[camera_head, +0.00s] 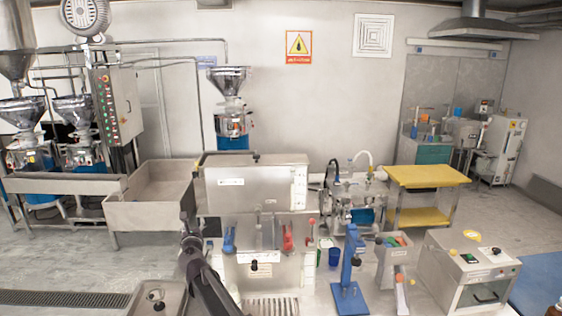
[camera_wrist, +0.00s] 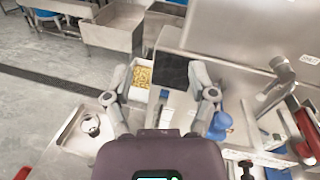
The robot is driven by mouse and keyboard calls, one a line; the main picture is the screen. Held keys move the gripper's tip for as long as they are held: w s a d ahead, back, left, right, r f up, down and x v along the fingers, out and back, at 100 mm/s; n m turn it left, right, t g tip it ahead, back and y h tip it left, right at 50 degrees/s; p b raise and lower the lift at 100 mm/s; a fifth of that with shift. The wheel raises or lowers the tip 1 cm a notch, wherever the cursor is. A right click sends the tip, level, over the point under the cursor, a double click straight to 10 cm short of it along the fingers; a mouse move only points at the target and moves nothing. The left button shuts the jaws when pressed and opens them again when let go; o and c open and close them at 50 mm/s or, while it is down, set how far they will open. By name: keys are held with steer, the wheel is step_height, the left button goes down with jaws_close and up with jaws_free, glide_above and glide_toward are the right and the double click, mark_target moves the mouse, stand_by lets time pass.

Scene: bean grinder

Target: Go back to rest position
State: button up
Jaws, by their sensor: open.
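My gripper (camera_wrist: 163,92) is open in the wrist view, with its two grey fingers spread apart and nothing held between them. Beyond the fingers is a white container of yellow beans (camera_wrist: 142,76), partly covered by the left finger. In the head view my dark arm reaches up in front of the steel machine, and the fingers are too small there to make out clearly. The steel coffee machine (camera_head: 257,190) stands behind my arm, with blue handles (camera_head: 229,238) and red handles (camera_head: 288,236) on its front.
A steel tray (camera_wrist: 62,140) holding a small metal item lies left of my gripper. A yellow-topped cart (camera_head: 428,176) is behind. Open floor shows at left.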

steer(key=s+d+f+m+g+h+b, duration=0.25)
steer(key=d+f+m, duration=0.35)
steer(key=d, duration=0.5)
steer(key=s+d+f+m+g+h+b, duration=0.15)
steer(key=d+f+m+h, duration=0.25)
steer(key=d+m, duration=0.6)
steer(key=s+d+f+m+g+h+b, duration=0.1)
steer(key=d+f+m+g+h+b, duration=0.15)
steer(key=d+f+m, duration=0.6)
steer(key=s+d+f+m+g+b, duration=0.25)
steer(key=s+d+m, duration=0.2)
steer(key=d, duration=0.25)
steer(key=s+d+f+m+g+b, duration=0.1)
steer(key=s+d+f+m+g, duration=0.25)
steer(key=s+d, duration=0.25)
steer(key=s+d+f+m+g+y+b, duration=0.2)
steer(key=s+f+m, duration=0.2)
steer(key=s, duration=0.3)
steer(key=s+d+f+m+g+y+b, duration=0.1)
steer(key=s+d+f+m+g+y, duration=0.1)
steer(key=s, duration=0.5)
steer(key=f+m+g, duration=0.1)
steer(key=m, duration=0.1)
steer(key=shift+f+m+b, duration=0.35)
steer(key=shift+f+b, duration=0.05)
steer(key=shift+w, duration=0.1)
